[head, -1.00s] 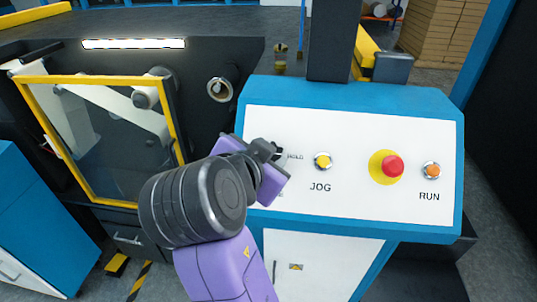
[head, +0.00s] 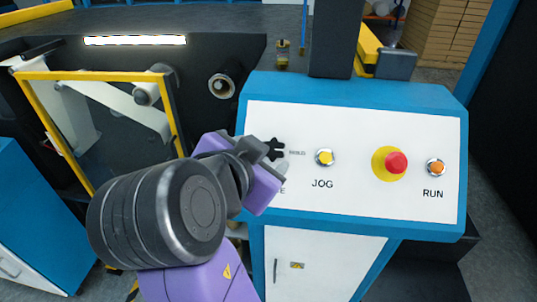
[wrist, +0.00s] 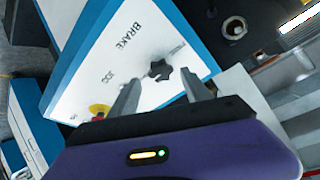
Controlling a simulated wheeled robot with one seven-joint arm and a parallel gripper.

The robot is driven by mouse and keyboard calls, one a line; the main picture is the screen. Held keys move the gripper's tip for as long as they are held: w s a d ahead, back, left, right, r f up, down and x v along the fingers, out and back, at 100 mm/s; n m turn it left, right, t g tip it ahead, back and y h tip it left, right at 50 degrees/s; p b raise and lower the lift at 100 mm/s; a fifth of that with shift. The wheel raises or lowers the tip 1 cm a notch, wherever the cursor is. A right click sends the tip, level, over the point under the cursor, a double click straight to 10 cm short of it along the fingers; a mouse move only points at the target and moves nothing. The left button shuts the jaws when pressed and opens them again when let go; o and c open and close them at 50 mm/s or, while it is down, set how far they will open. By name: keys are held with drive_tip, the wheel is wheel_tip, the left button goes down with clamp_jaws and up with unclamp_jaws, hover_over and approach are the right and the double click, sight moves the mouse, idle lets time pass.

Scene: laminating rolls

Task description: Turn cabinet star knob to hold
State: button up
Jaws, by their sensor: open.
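The black star knob (head: 275,149) sits on the white face of the blue cabinet (head: 350,90), left of the yellow JOG button, with the HOLD label just to its right. The wrist view shows the knob (wrist: 160,71) whole, with the BRAKE label beside it. My gripper (wrist: 165,95) is open, its two grey fingers apart, pointing toward the panel. The knob appears between and beyond the fingertips, with no visible contact. In the head view my purple wrist hides the left part of the panel and part of the lettering below the knob.
The yellow JOG button (head: 324,157), red emergency button (head: 396,162) and orange RUN button (head: 436,167) lie to the right on the same panel. A yellow-framed guard (head: 95,78) and a dark machine wall with a round shaft end (head: 221,86) stand at left.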

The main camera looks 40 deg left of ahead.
drive_tip(key=shift+v, duration=1.6)
drive_tip(key=a+r+n+t+y, duration=0.2)
drive_tip(key=a+r+n+y, duration=0.2)
drive_tip(key=r, duration=0.2)
drive_tip(key=s+d+f+n+t+y, duration=0.1)
drive_tip(key=d+f+t, duration=0.1)
drive_tip(key=d+f, duration=0.9)
drive_tip(key=s+d+f+n+t, duration=0.15)
drive_tip(key=d+f, duration=0.55)
drive_tip(key=d, duration=0.8)
drive_tip(key=s+d+f+m+g+h, duration=0.1)
drive_tip(key=s+d+f+h, duration=0.3)
drive_tip(key=s+d, duration=0.6)
drive_tip(key=s+d+f+m+g+h, duration=0.1)
drive_tip(key=s+d+f+m+h, duration=0.3)
drive_tip(key=s+d+f, duration=0.3)
drive_tip(key=s+d+h, duration=0.1)
drive_tip(key=s+d, duration=0.2)
drive_tip(key=d, duration=0.2)
drive_tip(key=shift+s+d+m, duration=0.25)
drive_tip(key=shift+d+m, duration=0.1)
drive_tip(key=shift+d, duration=0.05)
